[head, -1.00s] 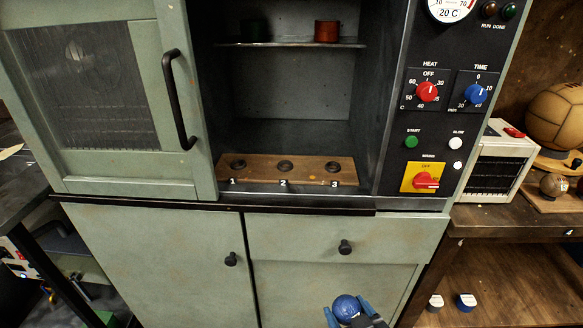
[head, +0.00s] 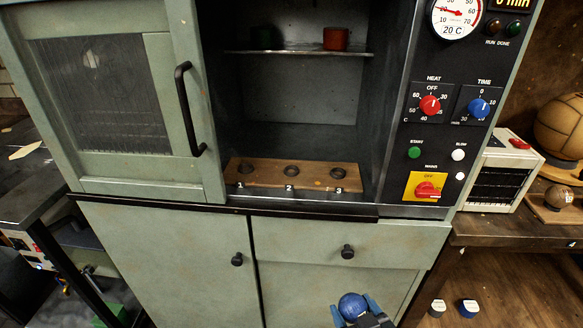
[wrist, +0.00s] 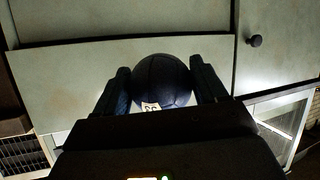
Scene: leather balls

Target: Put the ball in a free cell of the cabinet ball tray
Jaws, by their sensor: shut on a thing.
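A dark blue leather ball (head: 352,306) is between the fingers of my gripper (head: 354,309), low in the head view in front of the cabinet's lower front. The wrist view shows the ball (wrist: 163,80) close up, held between both dark fingers (wrist: 160,90), with a small white label on it. The wooden ball tray (head: 262,174) lies on the floor of the open cabinet. Its cells 1 (head: 246,168), 2 (head: 291,171) and 3 (head: 337,172) are all empty. My gripper is below and in front of the tray.
The glazed door (head: 110,100) is left of the opening, the control panel (head: 440,130) right. A drawer knob (head: 347,252) sticks out near my gripper.

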